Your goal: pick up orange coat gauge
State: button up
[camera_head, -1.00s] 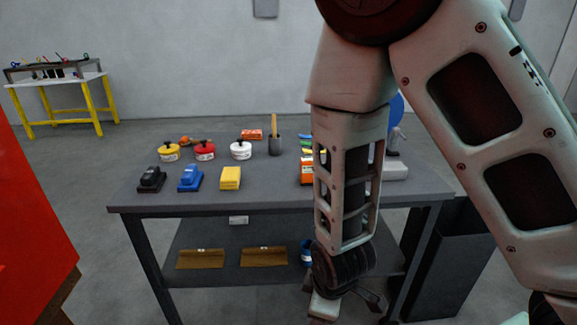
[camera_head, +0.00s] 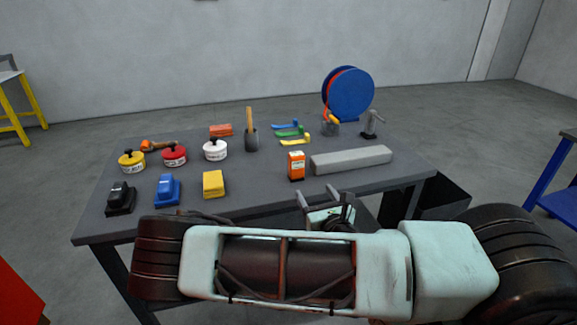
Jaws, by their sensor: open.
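The orange coat gauge (camera_head: 296,170), a small upright orange box with a pale face panel, stands on the grey table (camera_head: 255,200) right of the middle. A long grey block lies just to its right. My gripper (camera_head: 324,197) is at the table's front edge, nearer to me than the gauge and slightly right of it in the picture. Its two fingers are apart with nothing seen between them. It does not appear to touch the gauge. My arm hides the gripper's lower part and part of the table's front.
The grey block (camera_head: 351,160) and a blue disc (camera_head: 348,94) are on the right. Yellow (camera_head: 132,162), red (camera_head: 174,156) and white (camera_head: 215,150) pots stand left, with a yellow block (camera_head: 213,184) before them. Bare tabletop lies between the yellow block and the gauge.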

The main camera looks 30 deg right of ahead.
aim_at(298, 166)
jog(key=p+x, duration=0.2)
jog(key=x, duration=0.9)
jog(key=shift+w+d, duration=0.1)
jog(key=shift+w, duration=0.05)
jog(key=x, duration=0.1)
jog(key=p+x, duration=0.1)
jog(key=x, duration=0.1)
jog(key=p+x, duration=0.1)
jog(key=shift+w+a+r, duration=0.2)
jog(key=shift+w+r, duration=0.15)
jog(key=shift+w, duration=0.05)
jog(key=shift+w+d+f, duration=0.1)
jog(key=shift+w, duration=0.3)
jog(key=c, duration=1.2)
